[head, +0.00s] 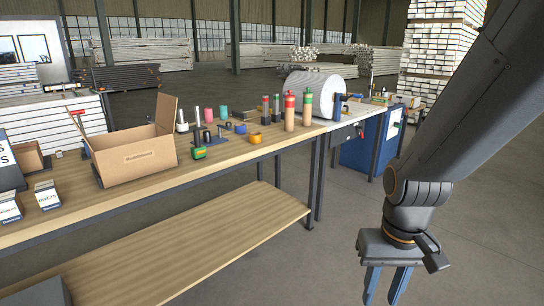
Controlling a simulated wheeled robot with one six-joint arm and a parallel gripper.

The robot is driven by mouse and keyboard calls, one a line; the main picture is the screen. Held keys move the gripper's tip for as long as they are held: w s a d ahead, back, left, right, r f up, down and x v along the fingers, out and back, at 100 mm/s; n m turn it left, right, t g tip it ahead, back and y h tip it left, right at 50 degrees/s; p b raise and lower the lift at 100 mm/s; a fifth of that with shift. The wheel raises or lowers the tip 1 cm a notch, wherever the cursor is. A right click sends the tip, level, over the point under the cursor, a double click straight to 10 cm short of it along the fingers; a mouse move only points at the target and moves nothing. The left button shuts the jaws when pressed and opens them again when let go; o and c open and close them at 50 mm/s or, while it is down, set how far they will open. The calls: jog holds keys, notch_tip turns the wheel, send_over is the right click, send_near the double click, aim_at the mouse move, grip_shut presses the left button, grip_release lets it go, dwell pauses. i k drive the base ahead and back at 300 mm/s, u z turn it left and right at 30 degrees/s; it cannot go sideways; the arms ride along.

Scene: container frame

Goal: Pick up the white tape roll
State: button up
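I cannot make out a tape roll that is clearly white among the small items on the wooden workbench (235,165). A slim whitish upright item (181,120) stands behind the cardboard box, but I cannot tell what it is. A large white roll (313,95) lies on its side at the bench's far right end. My gripper (384,298) hangs at the lower right, in front of the bench and clear of it. Its two blue-grey fingers point down and stand apart, with nothing between them.
An open cardboard box (133,160) stands left on the bench. Two small labelled boxes (47,194) are at the left.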

aim_at(180, 128)
jog(key=u, duration=0.2)
jog(key=i, duration=2.25)
jog(key=u, duration=0.9)
jog(key=i, duration=0.85)
jog(key=u, duration=0.45)
